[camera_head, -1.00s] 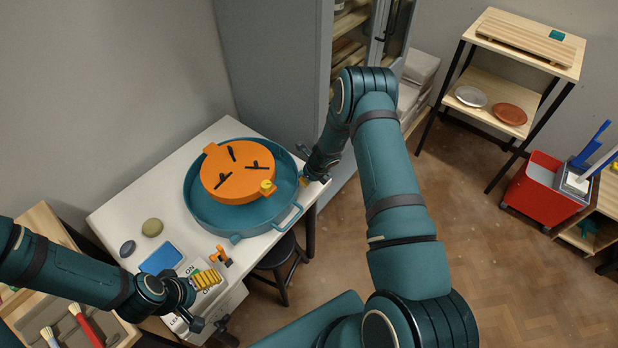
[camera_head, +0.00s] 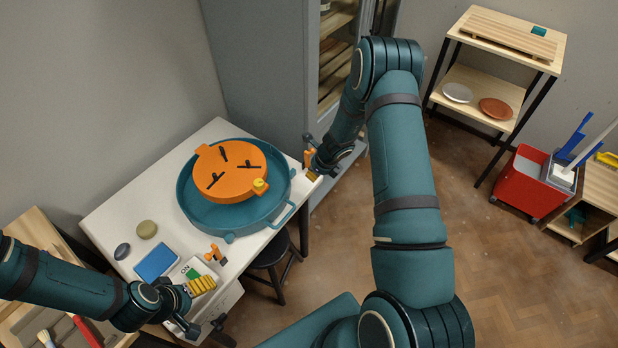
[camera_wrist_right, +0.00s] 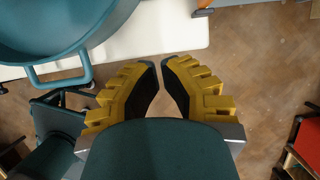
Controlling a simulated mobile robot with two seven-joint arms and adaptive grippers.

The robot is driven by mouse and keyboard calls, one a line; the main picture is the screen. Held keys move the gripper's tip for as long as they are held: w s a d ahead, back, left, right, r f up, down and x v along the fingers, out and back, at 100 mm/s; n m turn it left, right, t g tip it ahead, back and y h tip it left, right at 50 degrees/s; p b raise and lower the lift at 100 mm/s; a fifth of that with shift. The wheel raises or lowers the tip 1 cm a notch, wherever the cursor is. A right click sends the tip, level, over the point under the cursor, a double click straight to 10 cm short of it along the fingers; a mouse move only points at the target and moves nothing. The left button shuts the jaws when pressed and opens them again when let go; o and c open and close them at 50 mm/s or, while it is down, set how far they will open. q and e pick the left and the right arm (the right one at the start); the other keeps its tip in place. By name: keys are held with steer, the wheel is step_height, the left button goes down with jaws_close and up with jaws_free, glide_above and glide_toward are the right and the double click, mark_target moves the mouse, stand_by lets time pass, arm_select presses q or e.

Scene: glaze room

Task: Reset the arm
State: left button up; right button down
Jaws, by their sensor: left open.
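My right arm reaches up and over to the right corner of the white table in the head view. Its gripper (camera_head: 314,174) is at that corner, just off the edge. In the right wrist view the yellow ribbed fingers (camera_wrist_right: 161,68) hang over the floor beside the table. Nothing is between them, and only a narrow gap shows at the tips. My left gripper (camera_head: 203,285) is open at the table's front, over a white box with switch labels (camera_head: 187,270). I see nothing held in it.
A teal basin (camera_head: 191,213) with an orange disc (camera_head: 232,184) fills the white table's (camera_head: 108,207) far half. An orange clamp (camera_head: 215,254) is at the front edge. A stool (camera_head: 268,254) stands below.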

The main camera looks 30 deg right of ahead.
steer(key=s+a+n+g+y+b, duration=0.1)
steer(key=s+a+n, duration=0.9)
steer(key=a+n, duration=0.2)
steer(key=s+a+n+y+b, duration=0.1)
steer(key=s+a+n, duration=0.9)
steer(key=n, duration=0.7)
steer(key=a, duration=0.3)
steer(key=shift+s+r+n+g+b, duration=0.3)
steer(key=shift+r+g+b, duration=0.05)
steer(key=shift+g, duration=0.05)
